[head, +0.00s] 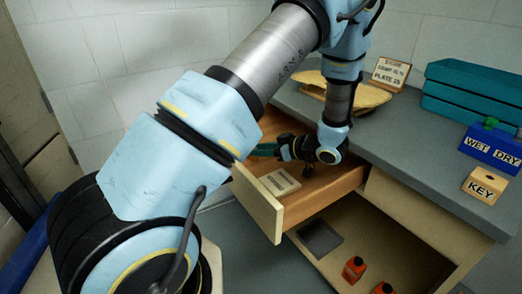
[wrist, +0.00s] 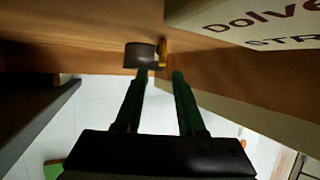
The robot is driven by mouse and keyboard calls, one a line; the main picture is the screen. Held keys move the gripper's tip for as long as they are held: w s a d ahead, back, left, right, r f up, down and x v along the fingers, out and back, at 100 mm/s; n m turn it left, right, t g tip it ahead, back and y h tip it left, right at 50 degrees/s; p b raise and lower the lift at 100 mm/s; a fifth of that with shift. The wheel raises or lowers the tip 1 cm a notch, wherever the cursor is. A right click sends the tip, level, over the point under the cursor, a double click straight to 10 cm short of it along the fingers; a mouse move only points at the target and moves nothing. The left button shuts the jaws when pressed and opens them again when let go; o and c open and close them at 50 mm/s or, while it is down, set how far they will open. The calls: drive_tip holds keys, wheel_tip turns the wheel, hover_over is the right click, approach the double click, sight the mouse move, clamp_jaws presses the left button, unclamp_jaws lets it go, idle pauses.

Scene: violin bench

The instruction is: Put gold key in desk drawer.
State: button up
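Just beyond the tips, a small gold piece (wrist: 163,52), probably the gold key, is beside a dark rounded piece (wrist: 139,55) at the wooden surface. They appear to touch. I cannot make out the gold key in the head view.
A pale labelled block (head: 278,182) lies in the drawer near its front; its lettering is close in the wrist view (wrist: 250,22). Orange bottles (head: 354,268) stand below.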

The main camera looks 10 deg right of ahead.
drive_tip(key=v, duration=0.4)
drive_tip(key=r+v, duration=0.1)
drive_tip(key=v, duration=0.2)
drive_tip(key=shift+s+d+r, duration=0.1)
drive_tip(key=shift+s+d, duration=0.05)
drive_tip(key=w+a+r+m+h, duration=0.3)
drive_tip(key=w+r+m+h, duration=0.15)
drive_tip(key=w+h, duration=0.5)
drive_tip(key=s+a+r+m+g, duration=0.2)
drive_tip(key=s+a+m+g, duration=0.4)
drive_tip(key=s+a, duration=1.2)
drive_tip(key=shift+s+a+g+h, duration=0.25)
drive_tip(key=shift+s+g+h, duration=0.15)
drive_tip(key=shift+g, duration=0.3)
wheel_tip(320, 180, up, 12)
drive_tip(key=p, duration=1.1)
drive_tip(key=shift+p, duration=0.4)
